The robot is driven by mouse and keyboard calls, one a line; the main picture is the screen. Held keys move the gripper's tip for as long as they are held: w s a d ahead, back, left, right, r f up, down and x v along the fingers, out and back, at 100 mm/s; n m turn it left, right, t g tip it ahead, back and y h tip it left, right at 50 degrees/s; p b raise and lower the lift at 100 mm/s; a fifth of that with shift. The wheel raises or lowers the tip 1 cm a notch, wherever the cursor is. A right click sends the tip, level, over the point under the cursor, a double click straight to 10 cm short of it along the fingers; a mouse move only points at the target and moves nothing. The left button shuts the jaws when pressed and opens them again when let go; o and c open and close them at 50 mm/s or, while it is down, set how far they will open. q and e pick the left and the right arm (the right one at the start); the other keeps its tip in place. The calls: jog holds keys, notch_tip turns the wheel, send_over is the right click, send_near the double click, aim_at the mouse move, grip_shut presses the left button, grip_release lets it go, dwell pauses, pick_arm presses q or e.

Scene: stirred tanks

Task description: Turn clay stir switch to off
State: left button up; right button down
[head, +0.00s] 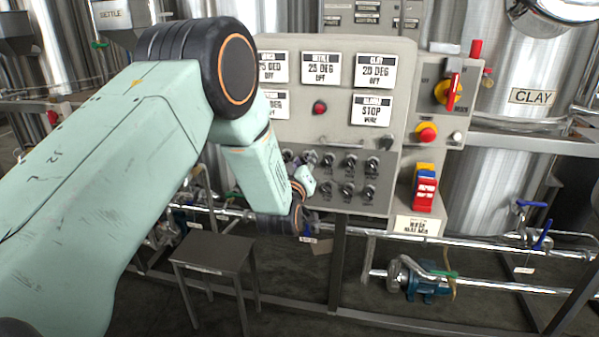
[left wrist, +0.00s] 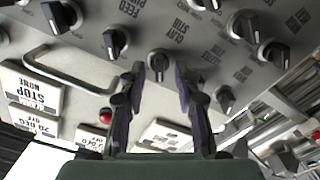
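The clay stir switch (left wrist: 158,62) is a small black rotary knob on a grey panel. Its "CLAY STIR" label appears upside down beside it in the left wrist view. My left gripper (left wrist: 161,70) is open, with its two dark fingertips on either side of this knob. I cannot tell whether the fingers touch it. In the head view my left gripper (head: 307,180) is at the lower left of the control panel (head: 330,135), by the knob rows, and my arm hides part of the panel. My right gripper is not in view.
Neighbouring knobs (left wrist: 115,40) sit close around the switch. A bar handle (left wrist: 65,70) and a red button (left wrist: 105,116) are on the same panel. A red rotary handle (head: 452,92) is to the right. A small table (head: 215,250) and pipes stand below.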

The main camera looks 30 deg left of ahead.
pick_arm(q)
jog(key=v, duration=1.1)
jog(key=shift+s, duration=0.2)
jog(key=s+d+f+m+g+h, duration=0.2)
jog(key=s+f+m+g, duration=0.15)
jog(key=s+f, duration=0.4)
jog(key=s+d+f+m+g+h, duration=0.15)
jog(key=s+f+g, duration=0.35)
jog(key=f, duration=0.6)
jog(key=s+d+f+m+g, duration=0.1)
jog(key=s+f+g, duration=0.3)
jog(key=s, duration=0.9)
jog(key=s+d+f+m+g, duration=0.1)
jog(key=s+f+g, duration=0.4)
jog(key=s, duration=0.9)
notch_tip(320, 180, down, 2)
jog(key=shift+f+m+h, duration=0.15)
jog(key=shift+m+h, duration=0.3)
jog(key=shift+m, duration=0.25)
